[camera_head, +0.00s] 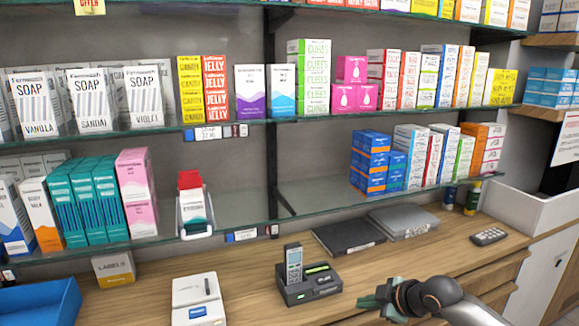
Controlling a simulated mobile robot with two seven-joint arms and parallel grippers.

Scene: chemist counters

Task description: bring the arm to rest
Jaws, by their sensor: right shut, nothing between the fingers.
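My right arm comes in from the lower right corner over the wooden counter (255,266). Its gripper (368,302) points left, low in the view, with its dark greenish fingers shut and nothing held. It is to the right of the black phone base (310,288) and apart from it in the picture. My left gripper does not show.
The phone base holds an upright handset (294,262). A white device (196,292), a blue tray (40,302), a black folder (346,237), a grey folder (404,222) and a remote (489,237) lie on the counter. Glass shelves (335,196) with several boxes stand behind.

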